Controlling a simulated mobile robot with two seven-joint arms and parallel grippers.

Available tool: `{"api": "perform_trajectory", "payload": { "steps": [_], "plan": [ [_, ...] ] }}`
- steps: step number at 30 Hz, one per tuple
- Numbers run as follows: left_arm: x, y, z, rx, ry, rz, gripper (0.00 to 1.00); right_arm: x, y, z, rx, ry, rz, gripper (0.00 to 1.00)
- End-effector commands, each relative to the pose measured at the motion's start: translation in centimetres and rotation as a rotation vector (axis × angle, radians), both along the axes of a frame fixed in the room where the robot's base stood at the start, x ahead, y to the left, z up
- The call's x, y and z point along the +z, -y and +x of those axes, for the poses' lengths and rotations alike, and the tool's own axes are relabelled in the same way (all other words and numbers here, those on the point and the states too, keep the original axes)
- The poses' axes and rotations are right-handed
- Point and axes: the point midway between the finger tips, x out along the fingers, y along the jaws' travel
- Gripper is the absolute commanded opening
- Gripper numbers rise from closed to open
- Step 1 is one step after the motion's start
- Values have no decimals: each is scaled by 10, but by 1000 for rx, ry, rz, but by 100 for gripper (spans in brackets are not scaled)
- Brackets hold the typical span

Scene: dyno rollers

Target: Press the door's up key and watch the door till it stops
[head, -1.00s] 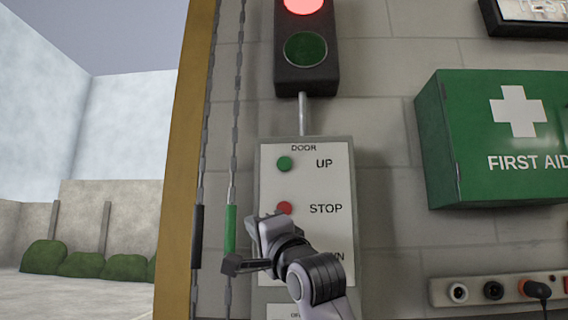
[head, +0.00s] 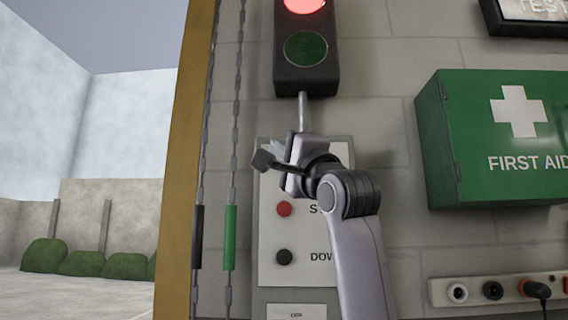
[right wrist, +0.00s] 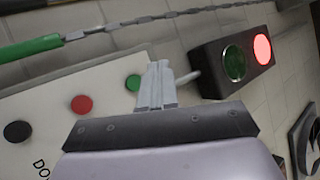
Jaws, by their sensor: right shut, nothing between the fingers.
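The door's control panel (head: 265,240) is on the block wall, with a red STOP key (head: 284,209) and a black DOWN key (head: 284,257) showing. My right gripper (head: 277,150) is shut and empty in front of the panel's top and hides the up key in the head view. In the right wrist view the green up key (right wrist: 133,82) shows just left of the shut fingertips (right wrist: 160,68); I cannot tell whether they touch the panel. The doorway at the left shows outdoors (head: 100,230); no door panel is visible in it. My left gripper is not in view.
A signal light (head: 305,50) above the panel has its red lamp lit and its green lamp dark. Two hanging chains (head: 233,150) run left of the panel. A green first aid box (head: 490,140) and a socket strip (head: 475,291) are at the right.

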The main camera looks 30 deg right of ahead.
Motion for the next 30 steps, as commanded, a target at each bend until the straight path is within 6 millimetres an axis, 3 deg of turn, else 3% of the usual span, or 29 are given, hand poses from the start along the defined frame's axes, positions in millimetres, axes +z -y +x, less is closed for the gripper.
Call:
{"api": "perform_trajectory", "payload": {
  "steps": [12,15,30],
  "plan": [
    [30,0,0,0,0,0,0,2,33,46,-4,-6,0,0],
    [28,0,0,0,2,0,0,-1,38,55,0,-4,1,0],
    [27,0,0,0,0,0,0,0,47,69,1,-1,0,0]
  ]
}}
